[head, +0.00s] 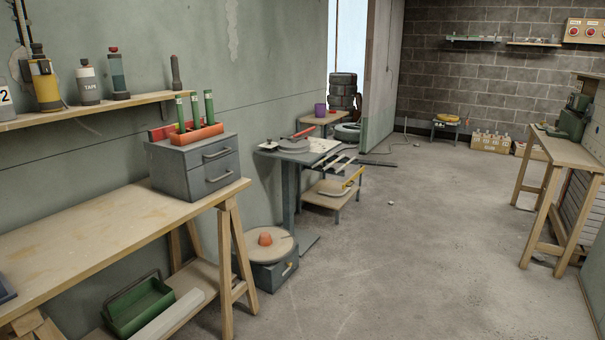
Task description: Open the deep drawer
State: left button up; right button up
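A grey two-drawer unit (172,170) stands on the far end of the wooden trestle bench on the left. Its upper drawer (203,163) and lower drawer (205,187) each have a pale bar handle, and both look shut. The lower front looks somewhat taller, but I cannot tell for sure which one is the deep drawer. On top of the unit sits an orange holder (197,135) with several upright green sticks. Neither of my grippers is in view.
The trestle bench top (90,235) is mostly bare. A green tray (138,305) lies on its lower shelf. A grey box with a round disc (268,246) stands on the floor by the bench leg.

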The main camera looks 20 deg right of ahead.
aim_at(204, 180)
jog(key=z, duration=0.65)
jog(key=i, duration=1.5)
jog(key=u, duration=0.45)
